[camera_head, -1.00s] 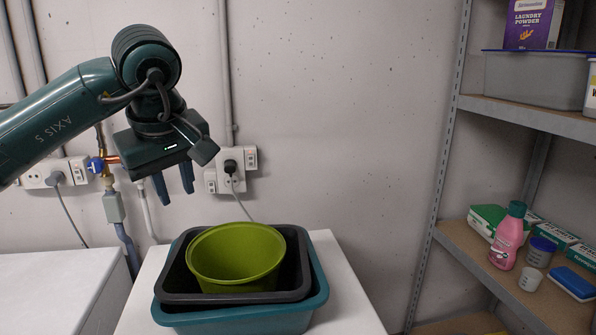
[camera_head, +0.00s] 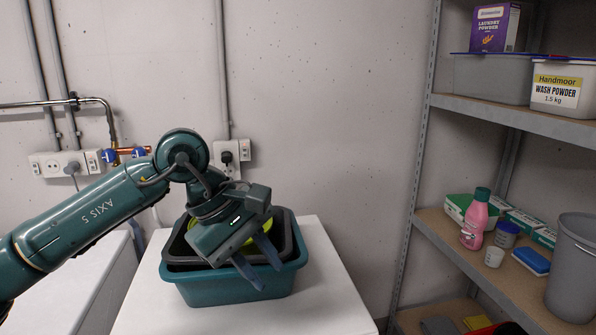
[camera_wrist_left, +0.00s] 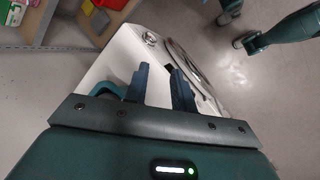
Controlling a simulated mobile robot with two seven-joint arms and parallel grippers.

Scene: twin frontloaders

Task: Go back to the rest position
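My left gripper (camera_head: 257,262) hangs over the front of the stacked tubs on a white top, its fingers pointing down and right. The fingers are apart with nothing between them. They also show empty and spread in the left wrist view (camera_wrist_left: 160,88). Behind the gripper, a green bowl (camera_head: 250,239) sits in a dark grey tub (camera_head: 294,245), which sits in a teal tub (camera_head: 205,288). The gripper hides most of the bowl. I cannot tell whether the fingers touch the teal tub.
The white top (camera_head: 325,280) is clear to the right of the tubs. A shelf rack (camera_head: 440,228) with bottles, boxes and a grey bucket (camera_head: 574,275) stands at the right. In the left wrist view, a white machine front (camera_wrist_left: 128,50) with a round door is below.

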